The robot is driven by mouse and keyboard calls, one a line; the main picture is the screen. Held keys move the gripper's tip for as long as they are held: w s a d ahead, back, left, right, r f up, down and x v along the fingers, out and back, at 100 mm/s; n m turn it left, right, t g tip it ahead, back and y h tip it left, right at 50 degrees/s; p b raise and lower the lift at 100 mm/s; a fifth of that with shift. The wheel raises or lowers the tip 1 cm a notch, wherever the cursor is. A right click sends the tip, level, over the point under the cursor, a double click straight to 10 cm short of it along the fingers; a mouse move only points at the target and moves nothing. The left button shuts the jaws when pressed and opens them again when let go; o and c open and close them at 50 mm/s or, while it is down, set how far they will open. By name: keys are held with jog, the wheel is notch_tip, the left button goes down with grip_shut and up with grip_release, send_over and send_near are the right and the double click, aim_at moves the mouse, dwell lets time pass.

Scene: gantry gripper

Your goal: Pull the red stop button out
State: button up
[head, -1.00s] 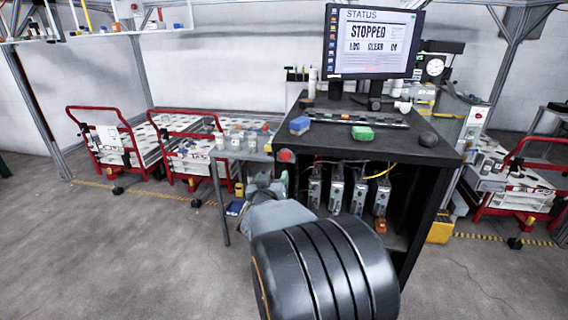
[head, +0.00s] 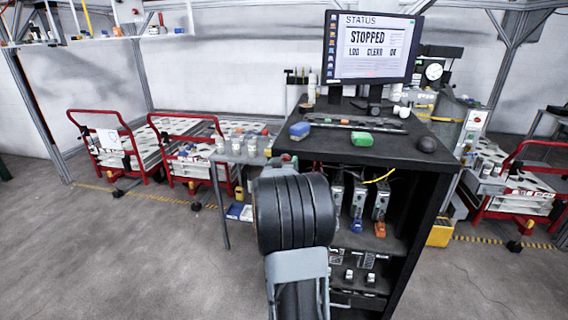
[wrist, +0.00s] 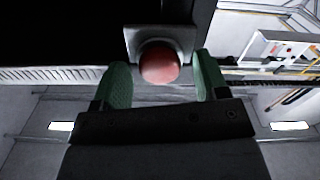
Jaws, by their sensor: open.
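The red stop button (wrist: 160,66) shows in the wrist view as a round red cap on a grey square plate (wrist: 183,38) fixed to a dark surface. My gripper (wrist: 160,84) is open, with one green-padded finger on each side of the button and visible space between pads and cap. Whether the fingertips reach past the cap's front is hard to tell.
A monitor (head: 372,45) reading STOPPED stands on the cabinet. A blue block (head: 300,130), a green block (head: 362,139) and a dark mouse-like object (head: 427,144) lie on its top. A side table with jars (head: 236,142) and red carts (head: 187,150) stand to the left.

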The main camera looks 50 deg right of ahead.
jog(key=shift+w+d, duration=0.1)
grip_shut()
jog(key=shift+s+a+b, duration=0.25)
jog(key=shift+a+b, duration=0.15)
jog(key=shift+b, duration=0.05)
dwell(0.5)
grip_release()
jog(key=shift+s, duration=0.1)
jog(key=b+v, duration=0.1)
jog(key=v, duration=1.3)
dwell(0.3)
